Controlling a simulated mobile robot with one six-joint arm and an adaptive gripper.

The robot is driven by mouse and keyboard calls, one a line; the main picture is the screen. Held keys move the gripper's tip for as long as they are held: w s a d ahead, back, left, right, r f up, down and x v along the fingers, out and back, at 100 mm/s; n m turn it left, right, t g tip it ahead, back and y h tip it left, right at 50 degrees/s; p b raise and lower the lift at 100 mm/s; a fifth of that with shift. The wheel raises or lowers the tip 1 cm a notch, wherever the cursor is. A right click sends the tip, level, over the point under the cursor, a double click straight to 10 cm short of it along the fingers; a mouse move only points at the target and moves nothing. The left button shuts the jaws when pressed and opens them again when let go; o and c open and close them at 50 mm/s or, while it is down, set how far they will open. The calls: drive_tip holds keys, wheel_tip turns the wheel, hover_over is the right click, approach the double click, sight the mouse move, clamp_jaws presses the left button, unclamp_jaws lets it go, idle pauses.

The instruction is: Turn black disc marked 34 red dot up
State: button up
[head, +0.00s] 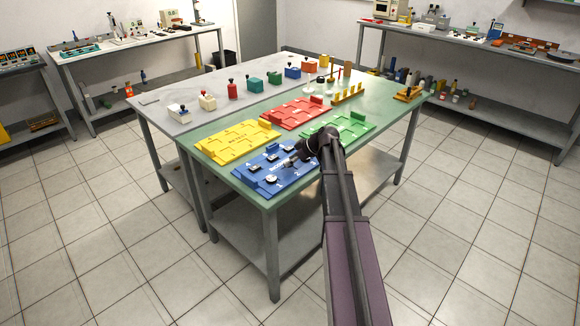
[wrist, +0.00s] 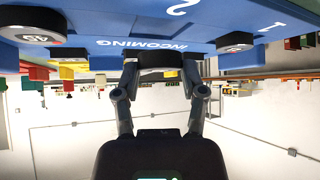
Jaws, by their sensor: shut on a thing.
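The blue board (head: 290,182) marked INCOMING lies on the green bench top and shows across the top of the wrist view (wrist: 110,22). My gripper (head: 297,157), at this board, is shut on a black disc (wrist: 160,60) between its two fingertips in the wrist view. The disc is seen edge-on; its number and any red dot are hidden, so I cannot tell whether it is 34. Another black disc (wrist: 40,33) with a white numbered face sits at the left of the wrist view, and one more (wrist: 235,41) at the right. In the head view discs (head: 271,180) sit on the board.
A yellow board (head: 236,142), a red board (head: 296,113) and a green board (head: 350,127) lie close around the blue one. Several coloured blocks and knobbed items stand along the grey bench (head: 165,97) behind. A yellow rack (head: 348,94) stands at the back.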

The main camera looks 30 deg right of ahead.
drive_tip(key=shift+r+p, duration=1.1)
drive_tip(key=shift+r, duration=0.2)
drive_tip(key=shift+a, duration=0.1)
